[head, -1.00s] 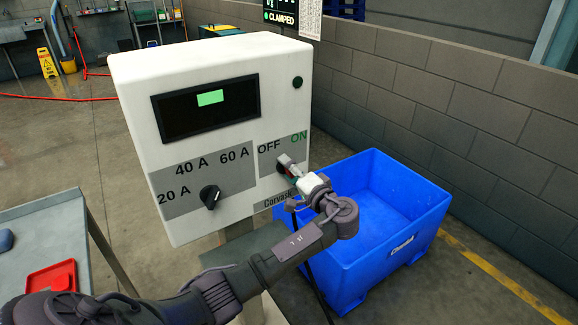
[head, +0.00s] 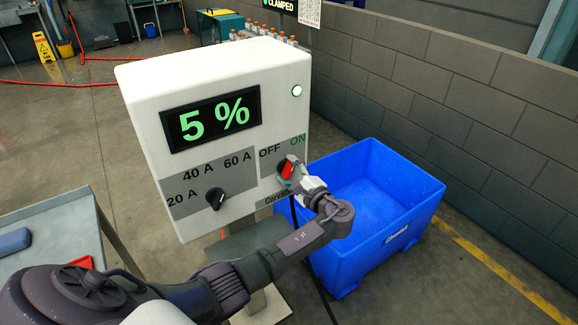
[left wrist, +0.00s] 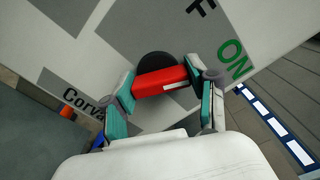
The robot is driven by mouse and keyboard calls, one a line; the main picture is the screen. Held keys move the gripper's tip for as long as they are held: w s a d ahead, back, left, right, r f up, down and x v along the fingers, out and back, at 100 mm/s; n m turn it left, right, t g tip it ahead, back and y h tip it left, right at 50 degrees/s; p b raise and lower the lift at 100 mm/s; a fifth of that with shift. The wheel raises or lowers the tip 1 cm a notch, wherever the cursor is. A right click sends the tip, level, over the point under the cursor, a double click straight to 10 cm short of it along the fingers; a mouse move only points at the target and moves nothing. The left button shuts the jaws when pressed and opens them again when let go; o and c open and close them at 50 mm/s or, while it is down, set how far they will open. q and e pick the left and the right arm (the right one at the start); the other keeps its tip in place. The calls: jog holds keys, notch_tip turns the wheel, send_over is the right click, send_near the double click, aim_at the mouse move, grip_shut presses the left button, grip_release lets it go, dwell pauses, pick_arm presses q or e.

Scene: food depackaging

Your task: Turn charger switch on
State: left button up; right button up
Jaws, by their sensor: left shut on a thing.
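The white charger box (head: 140,90) stands in the middle of the head view. Its display (head: 212,118) reads "5 %" in green, and the round lamp (head: 297,91) at its upper right is lit. The red charger switch (head: 287,170) sits under the OFF and ON labels and is tilted toward ON. In the left wrist view the red switch handle (left wrist: 160,81) lies between the fingers. My left gripper (head: 290,176) is shut on it, with a finger at each end in the left wrist view (left wrist: 162,92). My right gripper is not in view.
A black current knob (head: 215,198) sits lower left on the box, by the 20 A, 40 A and 60 A labels. A blue bin (head: 425,200) stands right of the box, before a block wall. A grey table (head: 60,225) is at left.

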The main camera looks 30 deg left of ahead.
pick_arm(q)
jog(key=shift+m, duration=0.4)
jog(key=o, duration=1.2)
jog(key=shift+c, duration=0.2)
jog(key=shift+d, duration=0.1)
jog(key=v, duration=1.2)
jog(key=shift+f, duration=0.2)
